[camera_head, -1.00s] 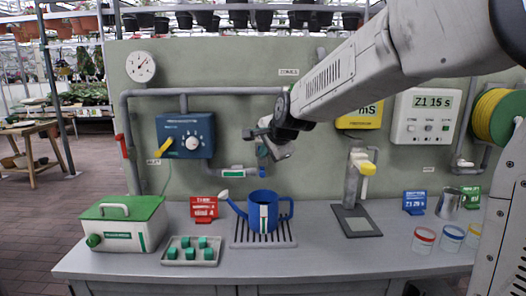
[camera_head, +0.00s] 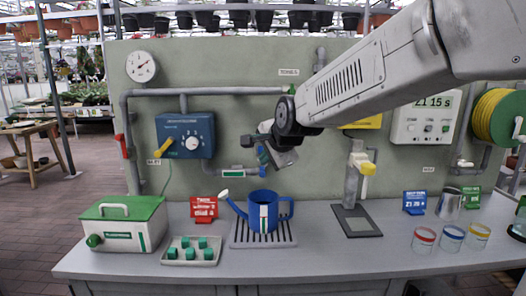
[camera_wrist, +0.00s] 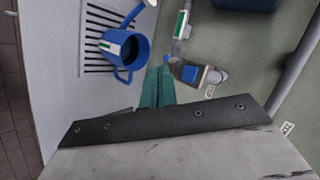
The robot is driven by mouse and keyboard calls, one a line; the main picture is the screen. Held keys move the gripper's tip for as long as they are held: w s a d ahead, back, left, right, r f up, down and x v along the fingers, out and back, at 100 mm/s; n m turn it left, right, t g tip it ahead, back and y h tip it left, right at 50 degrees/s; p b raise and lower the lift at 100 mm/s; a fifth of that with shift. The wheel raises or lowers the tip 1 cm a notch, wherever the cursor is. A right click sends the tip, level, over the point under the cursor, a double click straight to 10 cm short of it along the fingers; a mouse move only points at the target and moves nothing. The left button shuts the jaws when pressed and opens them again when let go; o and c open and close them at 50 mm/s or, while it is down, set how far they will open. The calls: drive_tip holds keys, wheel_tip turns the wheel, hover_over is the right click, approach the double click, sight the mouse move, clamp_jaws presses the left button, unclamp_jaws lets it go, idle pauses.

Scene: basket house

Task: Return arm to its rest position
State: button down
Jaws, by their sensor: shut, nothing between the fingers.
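My gripper (camera_wrist: 157,85) shows in the wrist view as two green fingers lying close together, shut and empty. In the head view, my arm reaches in from the upper right. Its wrist end hangs in front of the green back panel, above a blue watering can (camera_head: 263,212). The fingers are hard to make out there. The watering can stands upright on a slatted drain grate (camera_head: 240,243), apart from my gripper. In the wrist view the can (camera_wrist: 128,50) is to the left of the fingers, and a pipe valve with a blue part (camera_wrist: 190,74) is just to their right.
A blue control box (camera_head: 185,136) and grey pipes are fixed to the panel. On the bench are a green-lidded box (camera_head: 125,226), a tray of green cubes (camera_head: 190,262), a tap stand (camera_head: 352,190) and several colour-rimmed cups (camera_head: 452,238). The bench's front middle is clear.

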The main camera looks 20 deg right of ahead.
idle(0.5)
drive_tip(key=s+d+f+n+g, duration=0.1)
drive_tip(key=s+n, duration=0.4)
drive_tip(key=s, duration=0.7)
drive_tip(key=s+d+f+n+g, duration=0.1)
drive_tip(key=s+f+n+g, duration=0.3)
drive_tip(key=s, duration=0.8)
drive_tip(key=s+d+f+n+g, duration=0.1)
drive_tip(key=s+f+n+g, duration=0.2)
drive_tip(key=s, duration=0.9)
drive_tip(key=n, duration=0.2)
drive_tip(key=shift+n+g+h, duration=0.3)
drive_tip(key=shift+h, duration=0.1)
